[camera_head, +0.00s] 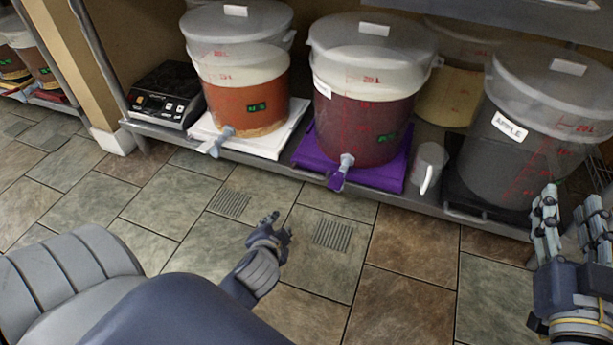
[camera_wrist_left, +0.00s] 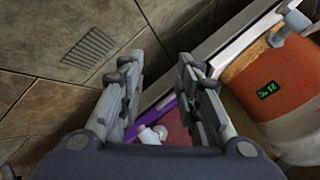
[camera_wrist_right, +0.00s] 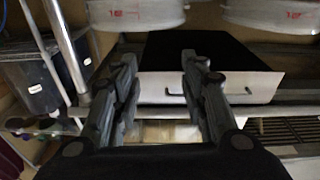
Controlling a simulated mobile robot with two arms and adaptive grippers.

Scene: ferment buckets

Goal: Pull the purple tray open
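The purple tray (camera_head: 302,152) lies on the low shelf under a large bucket of dark red liquid (camera_head: 363,125). The bucket's pale spigot (camera_head: 347,160) hangs over the tray's front edge. My left gripper (camera_head: 270,228) is open and empty, above the floor in front of the shelf and apart from the tray. In the left wrist view, a strip of the purple tray (camera_wrist_left: 166,103) and the spigot (camera_wrist_left: 150,134) show beyond and between its fingers (camera_wrist_left: 155,82). My right gripper (camera_head: 568,208) is open and empty at the right; its fingers also show in the right wrist view (camera_wrist_right: 160,68).
A white tray (camera_head: 285,140) under an orange bucket (camera_head: 250,100) stands left of the purple one. A scale (camera_head: 165,95) stands farther left. A white pitcher (camera_head: 428,165) and the dark APPLE bucket (camera_head: 520,150) stand to the right. The tiled floor (camera_head: 400,270) in front is clear.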

